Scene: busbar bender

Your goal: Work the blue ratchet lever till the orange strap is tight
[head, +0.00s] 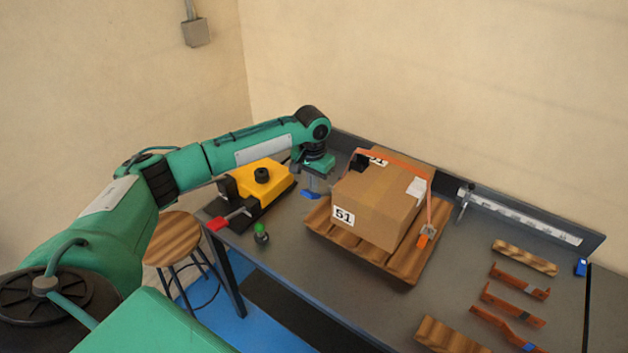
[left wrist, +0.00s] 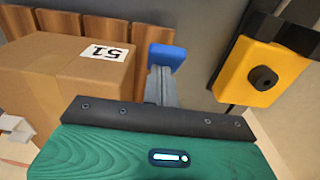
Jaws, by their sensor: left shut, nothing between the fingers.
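A brown cardboard box (head: 375,210) marked 51 sits on a slatted wooden pallet (head: 408,264); the box also shows in the left wrist view (left wrist: 75,90). The orange strap (head: 400,164) runs over the box and down its right side to a grey and orange buckle (head: 426,234). A blue block (head: 310,194), seemingly the lever, is left of the box; it also shows in the left wrist view (left wrist: 167,55). My left gripper (head: 318,186) is shut and empty right by this block. I cannot tell whether they touch. My right gripper is not in view.
A yellow machine (head: 262,180) with a red handle stands left of the gripper, near a green-topped knob (head: 260,232). Orange brackets (head: 512,304), wood pieces (head: 525,257) and a small blue item (head: 581,267) lie at the right. A stool (head: 172,238) stands left of the table.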

